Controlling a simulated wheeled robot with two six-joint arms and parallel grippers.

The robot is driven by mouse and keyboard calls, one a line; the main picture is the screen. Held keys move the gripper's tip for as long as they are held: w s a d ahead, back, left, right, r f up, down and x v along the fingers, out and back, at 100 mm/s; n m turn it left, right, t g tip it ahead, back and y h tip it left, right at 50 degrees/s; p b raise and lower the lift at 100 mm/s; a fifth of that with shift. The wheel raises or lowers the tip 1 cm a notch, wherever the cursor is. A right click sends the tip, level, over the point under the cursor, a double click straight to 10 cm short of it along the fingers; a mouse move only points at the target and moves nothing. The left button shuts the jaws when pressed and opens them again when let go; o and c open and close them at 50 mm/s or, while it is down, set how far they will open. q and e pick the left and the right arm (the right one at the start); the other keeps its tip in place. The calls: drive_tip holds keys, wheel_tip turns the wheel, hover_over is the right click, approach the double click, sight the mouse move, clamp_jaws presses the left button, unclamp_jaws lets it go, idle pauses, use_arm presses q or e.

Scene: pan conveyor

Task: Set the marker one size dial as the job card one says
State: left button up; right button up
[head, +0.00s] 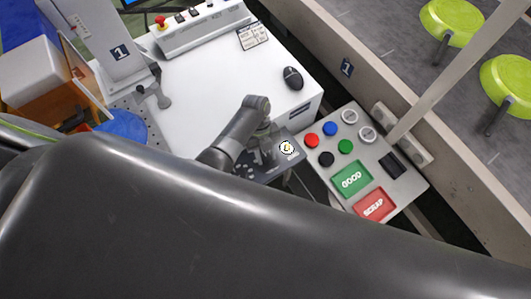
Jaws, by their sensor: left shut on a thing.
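My left gripper (267,156) points down over a small dark control panel (256,172) at the front edge of the white table. It is shut on a dial on that panel, apparently the size dial, which its fingers mostly hide. A round white face (287,147) with a dark and yellow mark shows just right of the fingers, with small lettering below it. A white printed card (252,36), which looks like the job card, lies at the back of the table; its text is too small to read. My right gripper is not in view.
A black mouse (293,78) lies on the white table. To the right, a grey button panel (407,183) has coloured buttons and GOOD (351,180) and SCRAP (374,205) pads. A conveyor with green pans (452,20) runs beyond. A post labelled 1 (112,40) stands at left.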

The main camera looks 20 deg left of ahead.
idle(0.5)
use_arm(q)
drive_tip(key=o, duration=1)
drive_tip(key=shift+c, duration=0.2)
drive_tip(key=shift+r, duration=0.1)
drive_tip(key=p+v, duration=0.2)
drive_tip(key=v, duration=1.5)
drive_tip(key=shift+d, duration=0.1)
